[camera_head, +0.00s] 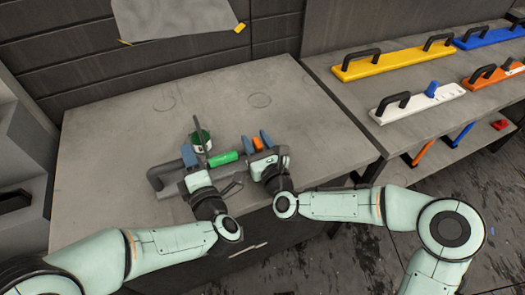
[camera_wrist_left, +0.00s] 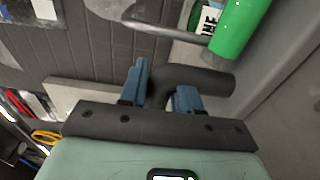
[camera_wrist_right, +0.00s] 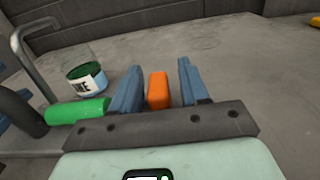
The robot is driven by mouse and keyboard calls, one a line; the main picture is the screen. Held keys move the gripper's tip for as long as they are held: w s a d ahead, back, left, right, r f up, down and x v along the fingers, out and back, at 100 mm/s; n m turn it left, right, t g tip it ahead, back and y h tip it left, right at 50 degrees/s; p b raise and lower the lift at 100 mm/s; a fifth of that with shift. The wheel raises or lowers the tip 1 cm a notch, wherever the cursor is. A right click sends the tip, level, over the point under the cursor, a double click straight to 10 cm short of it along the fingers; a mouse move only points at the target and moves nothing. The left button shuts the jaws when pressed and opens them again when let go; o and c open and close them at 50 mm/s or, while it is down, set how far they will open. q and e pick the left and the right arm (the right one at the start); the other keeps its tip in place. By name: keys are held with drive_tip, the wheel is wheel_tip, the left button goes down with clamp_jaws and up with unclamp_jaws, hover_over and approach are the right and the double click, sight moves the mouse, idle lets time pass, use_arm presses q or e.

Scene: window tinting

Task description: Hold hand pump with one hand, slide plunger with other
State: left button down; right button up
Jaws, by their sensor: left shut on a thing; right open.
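The hand pump lies on the grey workbench. It has a black curved handle (camera_head: 157,181), a green cylinder (camera_head: 224,158) and an orange plunger end (camera_head: 258,143). My left gripper (camera_wrist_left: 163,80) is shut on the black part of the pump (camera_wrist_left: 205,80), with the green cylinder (camera_wrist_left: 240,25) beyond its fingers. My right gripper (camera_wrist_right: 155,80) is open. Its blue fingers stand on either side of the orange plunger end (camera_wrist_right: 158,90), with a visible gap at the right finger. The green cylinder also shows in the right wrist view (camera_wrist_right: 78,110).
A labelled jar (camera_wrist_right: 86,74) with green contents stands behind the pump, beside a grey bent tube (camera_wrist_right: 45,50). A side bench (camera_head: 420,140) holds yellow, white, blue and orange handled tools. The workbench (camera_head: 320,120) is clear to the right.

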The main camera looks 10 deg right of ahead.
drive_tip(key=v, duration=1.1)
drive_tip(key=shift+s, duration=0.2)
drive_tip(key=shift+c, duration=0.3)
